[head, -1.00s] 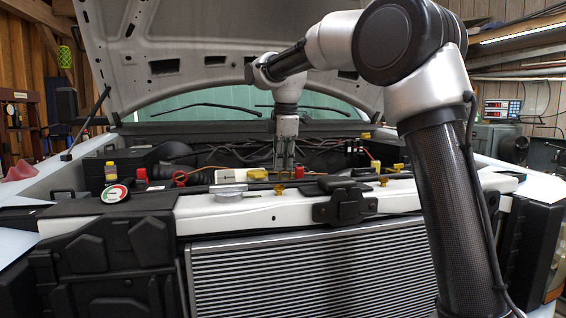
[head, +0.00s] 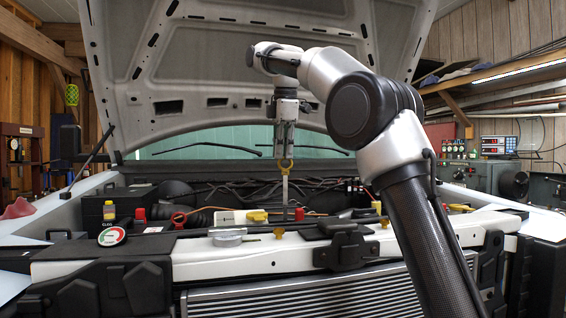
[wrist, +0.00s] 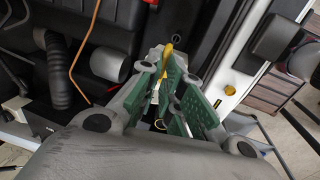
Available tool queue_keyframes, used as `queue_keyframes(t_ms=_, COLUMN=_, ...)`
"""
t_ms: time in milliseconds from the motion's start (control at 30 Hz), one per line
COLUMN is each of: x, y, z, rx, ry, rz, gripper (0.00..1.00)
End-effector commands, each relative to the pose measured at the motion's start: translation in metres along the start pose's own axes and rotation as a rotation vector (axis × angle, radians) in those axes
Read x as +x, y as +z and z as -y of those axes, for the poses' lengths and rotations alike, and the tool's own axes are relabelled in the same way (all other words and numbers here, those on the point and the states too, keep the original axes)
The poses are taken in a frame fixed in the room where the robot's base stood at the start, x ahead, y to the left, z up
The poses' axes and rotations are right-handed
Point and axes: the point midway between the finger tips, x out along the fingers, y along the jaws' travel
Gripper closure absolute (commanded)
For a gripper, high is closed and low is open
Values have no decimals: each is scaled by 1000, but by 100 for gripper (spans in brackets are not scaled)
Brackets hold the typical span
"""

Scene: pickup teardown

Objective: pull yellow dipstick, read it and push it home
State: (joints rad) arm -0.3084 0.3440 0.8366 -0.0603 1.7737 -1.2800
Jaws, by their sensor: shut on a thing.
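My gripper (head: 286,152) is above the engine bay, pointing down, shut on the yellow ring handle of the dipstick (head: 286,164). The pale dipstick shaft hangs upright below the handle. Its lower end passes behind the parts at the front of the bay, so I cannot tell whether the tip is clear of its tube. No oil mark can be read on it. In the wrist view, yellow (wrist: 167,60) shows between the green-padded fingers (wrist: 180,98).
The raised hood (head: 225,60) hangs behind and above my arm. The white front crossmember (head: 200,262) and radiator (head: 310,298) lie in front.

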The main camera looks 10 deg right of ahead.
Motion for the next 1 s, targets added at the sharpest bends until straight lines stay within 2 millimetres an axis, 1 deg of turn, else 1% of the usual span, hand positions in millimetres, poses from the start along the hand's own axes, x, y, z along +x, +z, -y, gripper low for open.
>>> queue_keyframes(t_ms=333, x=-2, y=0, z=-1, rx=0, ry=1, rz=0, gripper=100)
queue_keyframes(t_ms=367, x=-2, y=0, z=0, rx=0, ry=1, rz=0, gripper=90)
queue_keyframes(t_ms=400, x=-2, y=0, z=0, rx=0, ry=1, rz=0, gripper=83)
queue_keyframes(t_ms=467, x=-2, y=0, z=0, rx=0, ry=1, rz=0, gripper=72)
queue_keyframes(t_ms=500, x=-2, y=0, z=0, rx=0, ry=1, rz=0, gripper=70)
queue_keyframes(t_ms=833, x=0, y=0, z=0, rx=0, ry=-1, rz=0, gripper=70)
queue_keyframes(t_ms=933, x=6, y=0, z=2, rx=0, ry=-1, rz=0, gripper=70)
queue_keyframes(t_ms=1000, x=15, y=0, z=4, rx=0, ry=-2, rz=1, gripper=70)
